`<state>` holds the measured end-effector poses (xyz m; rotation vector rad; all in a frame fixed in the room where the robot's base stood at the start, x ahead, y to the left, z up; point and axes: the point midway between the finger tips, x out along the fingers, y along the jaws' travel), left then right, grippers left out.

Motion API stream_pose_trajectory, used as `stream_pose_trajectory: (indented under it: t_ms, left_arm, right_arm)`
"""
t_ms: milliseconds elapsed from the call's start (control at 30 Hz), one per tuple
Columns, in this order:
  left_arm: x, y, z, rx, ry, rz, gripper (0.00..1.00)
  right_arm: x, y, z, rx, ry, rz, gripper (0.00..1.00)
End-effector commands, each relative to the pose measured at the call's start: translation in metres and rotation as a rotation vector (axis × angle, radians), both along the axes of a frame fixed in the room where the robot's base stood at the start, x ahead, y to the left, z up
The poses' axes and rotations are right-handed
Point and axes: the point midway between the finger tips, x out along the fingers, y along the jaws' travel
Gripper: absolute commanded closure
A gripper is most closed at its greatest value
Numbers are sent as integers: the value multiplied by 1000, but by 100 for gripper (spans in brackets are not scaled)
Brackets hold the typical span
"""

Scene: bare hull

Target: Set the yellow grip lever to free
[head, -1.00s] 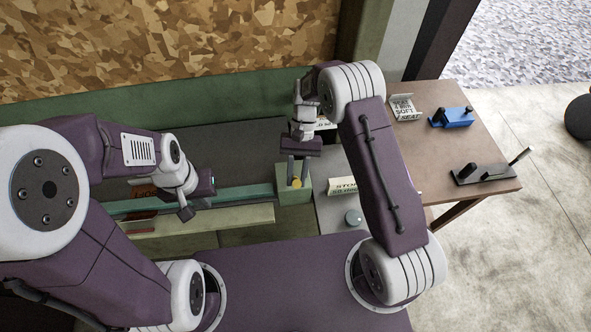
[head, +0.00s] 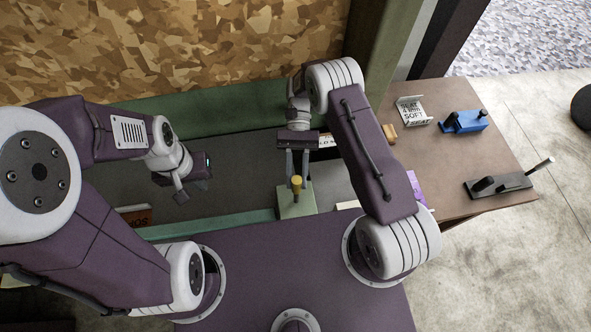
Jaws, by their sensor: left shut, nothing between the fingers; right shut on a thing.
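The yellow grip lever (head: 296,183) stands on top of a pale green block (head: 297,206) at the centre of the head view. Its yellow knob is at the top, with a short stem below. My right gripper (head: 297,178) points down from above and is shut on the knob, one finger on each side. My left gripper (head: 182,195) is shut and empty, well to the left of the lever, over the dark surface. I cannot read any free or locked marking by the lever.
A brown table (head: 455,160) at right holds a white "SEAT" sign (head: 413,112), a blue fixture (head: 465,122), a black plate with a handle (head: 500,184) and a tan block (head: 389,132). A green ledge (head: 225,112) runs behind.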

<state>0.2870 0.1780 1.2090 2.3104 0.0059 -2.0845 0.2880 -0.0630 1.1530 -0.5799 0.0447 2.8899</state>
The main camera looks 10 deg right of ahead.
Motion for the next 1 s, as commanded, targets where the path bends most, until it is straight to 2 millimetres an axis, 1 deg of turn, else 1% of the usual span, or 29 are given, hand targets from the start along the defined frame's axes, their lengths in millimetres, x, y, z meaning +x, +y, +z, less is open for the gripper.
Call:
stream_pose_trajectory:
  t_ms: [33, 467, 500, 533, 567, 1000]
  left_arm:
    - [0, 0, -1, 0, 0, 0, 100]
    - [0, 0, -1, 0, 0, 0, 100]
    - [0, 0, -1, 0, 0, 0, 100]
    - [0, 0, -1, 0, 0, 0, 100]
    - [0, 0, -1, 0, 0, 0, 100]
    - [0, 0, -2, 0, 0, 0, 100]
  right_arm:
    - [0, 0, -4, -1, -4, -1, 100]
    - [-2, 0, -4, -2, 3, 0, 100]
    - [-2, 0, -4, -3, 3, 0, 64]
    - [-2, 0, -4, -2, 3, 0, 56]
    - [-2, 0, -4, -2, 3, 0, 53]
    - [-2, 0, -1, -1, 5, -1, 53]
